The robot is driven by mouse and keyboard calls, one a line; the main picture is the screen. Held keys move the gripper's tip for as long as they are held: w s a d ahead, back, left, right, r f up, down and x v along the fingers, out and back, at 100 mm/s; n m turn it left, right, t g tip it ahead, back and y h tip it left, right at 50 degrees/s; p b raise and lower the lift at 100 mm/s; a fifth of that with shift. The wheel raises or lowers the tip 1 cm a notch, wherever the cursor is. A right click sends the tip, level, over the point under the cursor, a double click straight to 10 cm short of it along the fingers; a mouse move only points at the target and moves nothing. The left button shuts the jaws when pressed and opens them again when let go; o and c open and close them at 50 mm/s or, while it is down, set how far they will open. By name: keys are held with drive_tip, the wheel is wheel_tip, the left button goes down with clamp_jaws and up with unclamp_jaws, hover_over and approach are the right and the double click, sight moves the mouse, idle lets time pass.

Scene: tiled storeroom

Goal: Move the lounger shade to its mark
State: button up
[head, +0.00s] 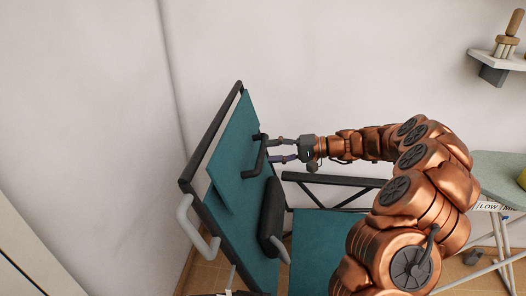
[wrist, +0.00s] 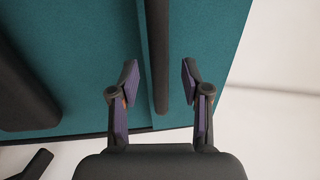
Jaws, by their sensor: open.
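A lounger with teal fabric (head: 320,250) and a dark frame stands at the middle of the head view. Its shade is a teal panel (head: 232,130) tilted up inside the dark frame near the wall, with a black bar handle (head: 255,164) on its face. My gripper (head: 268,150) is open at this handle, its fingers pointing left. In the wrist view the black bar (wrist: 158,45) runs between the two open fingertips (wrist: 160,80), with a gap on each side. The teal panel (wrist: 215,50) lies behind them. I cannot make out a mark for the shade.
A black cushion (head: 272,215) lies on the lounger below the handle. A light grey armrest (head: 192,225) sticks out at left. An ironing board (head: 495,170) with a LOW label stands at right. A wall shelf (head: 497,60) holds wooden items. The white wall is close behind.

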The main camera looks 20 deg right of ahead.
sight(262, 152)
drive_tip(key=shift+x, duration=1.9)
clamp_jaws()
